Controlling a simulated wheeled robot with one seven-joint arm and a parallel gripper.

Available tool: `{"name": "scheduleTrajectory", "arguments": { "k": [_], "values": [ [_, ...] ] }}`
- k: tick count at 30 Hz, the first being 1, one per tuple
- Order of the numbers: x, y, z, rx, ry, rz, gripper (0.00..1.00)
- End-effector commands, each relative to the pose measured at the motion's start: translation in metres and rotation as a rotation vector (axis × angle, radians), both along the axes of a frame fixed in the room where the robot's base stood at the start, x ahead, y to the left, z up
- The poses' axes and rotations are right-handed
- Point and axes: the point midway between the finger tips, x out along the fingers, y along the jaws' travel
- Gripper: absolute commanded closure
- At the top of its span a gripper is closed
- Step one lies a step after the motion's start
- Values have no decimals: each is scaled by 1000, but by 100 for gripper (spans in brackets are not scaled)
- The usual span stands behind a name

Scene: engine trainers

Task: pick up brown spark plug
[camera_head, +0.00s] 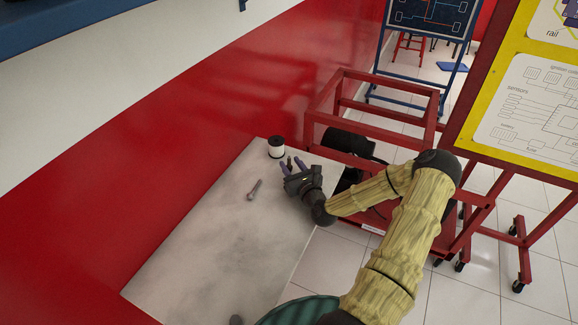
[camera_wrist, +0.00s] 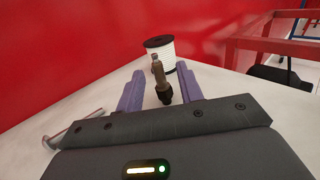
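The brown spark plug (camera_wrist: 158,76) is in the middle of the wrist view, its brownish tip up and its dark, wider end low. It looks roughly upright, leaning slightly. It also shows in the head view as a small dark upright shape (camera_head: 289,162). My gripper (camera_wrist: 161,77) is open, with one purple finger on each side of the plug and visible gaps between. In the head view my gripper (camera_head: 292,165) is low over the far end of the pale table.
A white spool with black ends (camera_head: 276,148) stands just behind the plug. A grey bolt-like piece (camera_head: 254,189) lies left of my gripper. A red wall (camera_head: 150,150) borders the pale table (camera_head: 210,240) on the left. A red frame (camera_head: 385,105) stands right.

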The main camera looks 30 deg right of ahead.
Motion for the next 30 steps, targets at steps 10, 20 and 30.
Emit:
{"name": "scheduleTrajectory", "arguments": {
  "k": [10,20,30],
  "values": [
    [39,-1,1,0,0,-1,63],
    [39,0,0,1,0,0,63],
    [39,0,1,1,-1,0,97]
  ]
}}
